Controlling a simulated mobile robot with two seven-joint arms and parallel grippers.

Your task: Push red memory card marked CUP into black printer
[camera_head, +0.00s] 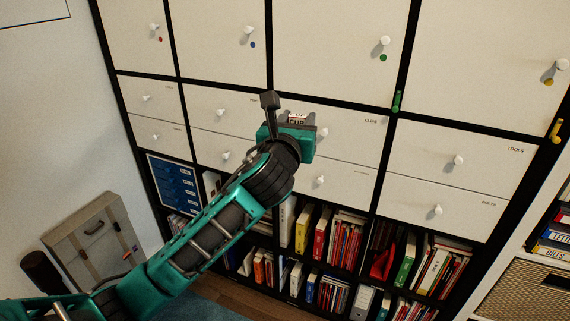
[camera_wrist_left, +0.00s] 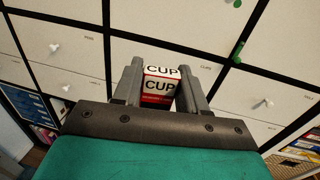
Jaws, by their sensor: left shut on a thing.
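The red memory card (camera_wrist_left: 159,86) marked CUP sits between the two fingers of my left gripper (camera_wrist_left: 160,90), with its white label and black lettering facing the wrist camera. The left gripper is shut on it. In the head view the left gripper (camera_head: 298,118) holds the card (camera_head: 297,117) up in front of the white drawers; only a small part of the card shows there. The black printer is in neither view. My right gripper is in neither view.
A white shelf unit with drawers (camera_head: 420,148) and knobs fills the background. Books (camera_head: 345,240) and binders stand in its lower compartments. A grey suitcase (camera_head: 95,240) leans at the left wall. A mesh-fronted box (camera_head: 530,290) is at lower right.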

